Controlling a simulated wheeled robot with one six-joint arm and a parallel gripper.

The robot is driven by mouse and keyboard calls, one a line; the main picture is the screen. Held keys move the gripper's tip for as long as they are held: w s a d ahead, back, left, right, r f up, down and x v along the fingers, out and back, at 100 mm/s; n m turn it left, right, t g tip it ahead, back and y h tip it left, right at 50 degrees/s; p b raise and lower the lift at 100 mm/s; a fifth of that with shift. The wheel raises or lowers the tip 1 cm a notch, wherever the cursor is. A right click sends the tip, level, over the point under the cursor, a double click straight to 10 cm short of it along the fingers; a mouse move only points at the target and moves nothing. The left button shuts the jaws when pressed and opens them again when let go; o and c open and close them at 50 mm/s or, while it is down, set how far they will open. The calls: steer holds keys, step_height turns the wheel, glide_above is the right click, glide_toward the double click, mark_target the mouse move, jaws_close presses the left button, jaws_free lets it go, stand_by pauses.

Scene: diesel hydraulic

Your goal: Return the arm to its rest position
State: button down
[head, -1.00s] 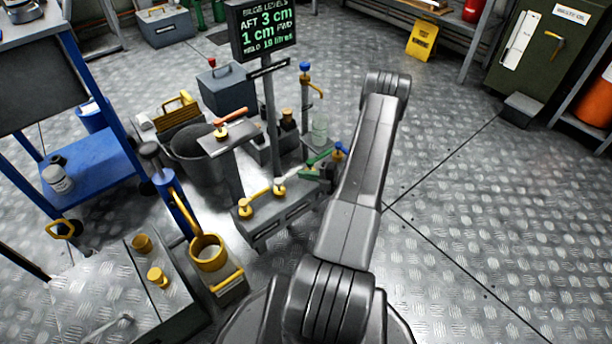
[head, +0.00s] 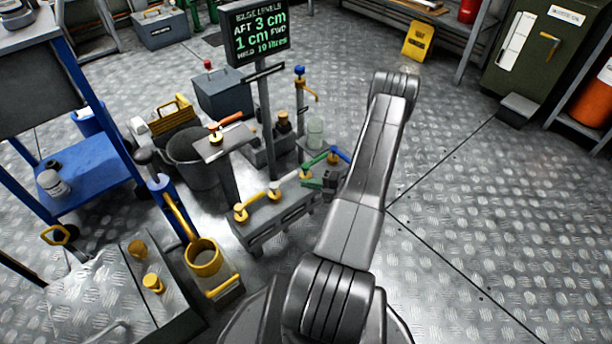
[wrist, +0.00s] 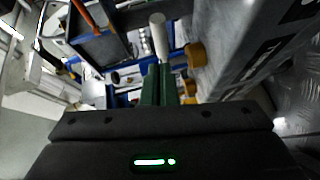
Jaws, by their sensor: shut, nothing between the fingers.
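My arm (head: 362,185) rises in the middle of the head view and bends over at its top joint. My gripper (head: 322,183) is partly hidden behind the arm, close to the right end of the valve bench (head: 270,215). In the wrist view its two green fingers (wrist: 159,85) are together with nothing between them. A pale rod-like thing (wrist: 158,36) appears beyond the fingertips; I cannot tell whether they touch it.
The bench carries yellow levers (head: 250,205), a green lever (head: 316,160) and a blue lever (head: 341,154). A level display (head: 258,34) stands behind. A blue trolley (head: 85,170) is at left. The floor (head: 480,220) at right is clear.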

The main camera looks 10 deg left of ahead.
steer(key=w+p+v, duration=0.1)
steer(key=p+v, duration=0.1)
steer(key=v, duration=0.8)
steer(key=shift+w, duration=0.65)
steer(key=shift+d, duration=0.1)
steer(key=b, duration=0.3)
glide_toward(292, 177)
steer(key=s+a, duration=0.2)
steer(key=a, duration=0.2)
steer(key=shift+w+a+f, duration=0.2)
steer(key=shift+w+a, duration=0.1)
steer(key=shift+w, duration=0.25)
steer(key=shift+w+a+f, duration=0.25)
steer(key=shift+w+a, duration=0.05)
steer(key=shift+w, duration=0.3)
steer(key=shift+w+a+b, duration=0.35)
steer(key=shift+w+a, duration=0.15)
steer(key=shift+a, duration=0.1)
